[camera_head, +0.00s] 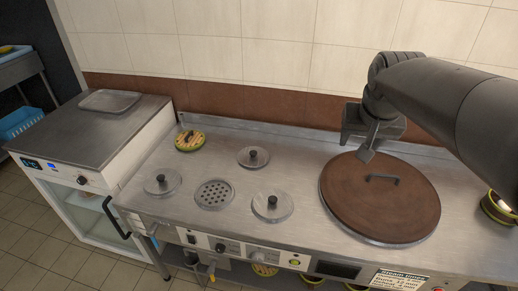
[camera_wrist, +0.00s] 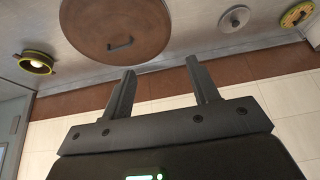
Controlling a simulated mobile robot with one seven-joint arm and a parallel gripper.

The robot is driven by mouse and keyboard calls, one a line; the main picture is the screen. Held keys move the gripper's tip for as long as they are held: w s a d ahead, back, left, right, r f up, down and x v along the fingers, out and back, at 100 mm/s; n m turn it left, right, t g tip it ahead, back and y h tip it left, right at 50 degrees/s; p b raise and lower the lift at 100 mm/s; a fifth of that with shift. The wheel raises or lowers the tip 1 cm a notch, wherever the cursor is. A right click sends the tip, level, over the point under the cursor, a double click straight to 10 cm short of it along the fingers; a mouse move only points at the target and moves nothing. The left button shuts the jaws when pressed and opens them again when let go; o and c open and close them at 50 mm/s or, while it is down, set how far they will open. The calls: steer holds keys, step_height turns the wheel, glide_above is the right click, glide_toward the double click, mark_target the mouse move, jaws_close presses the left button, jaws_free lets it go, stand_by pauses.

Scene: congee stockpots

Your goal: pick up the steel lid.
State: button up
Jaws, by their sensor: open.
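I cannot tell which one the task means. One steel lid also shows at the upper right of the wrist view (camera_wrist: 228,22). My gripper (camera_head: 366,155) is to the right of all three, over the back edge of a large brown lid. In the wrist view its two fingers (camera_wrist: 160,66) are apart with nothing between them.
The large brown lid (camera_head: 375,208) with a bar handle fills the counter's right part. A perforated disc (camera_head: 214,194) lies among the steel lids. A yellow-green round item (camera_head: 190,141) sits at the back left. The tiled wall (camera_head: 260,65) rises behind the counter.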

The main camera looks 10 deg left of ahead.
steer(key=w+a+f, duration=0.2)
steer(key=w+a, duration=0.5)
steer(key=w, duration=0.5)
glide_above(253, 153)
steer(key=s, duration=0.2)
steer(key=shift+n+g, duration=0.4)
step_height(253, 153, down, 32)
steer(key=shift+f, duration=0.2)
steer(key=x, duration=0.3)
steer(key=shift+d+f, duration=0.15)
steer(key=shift+f, duration=0.2)
steer(key=shift+x, duration=0.9)
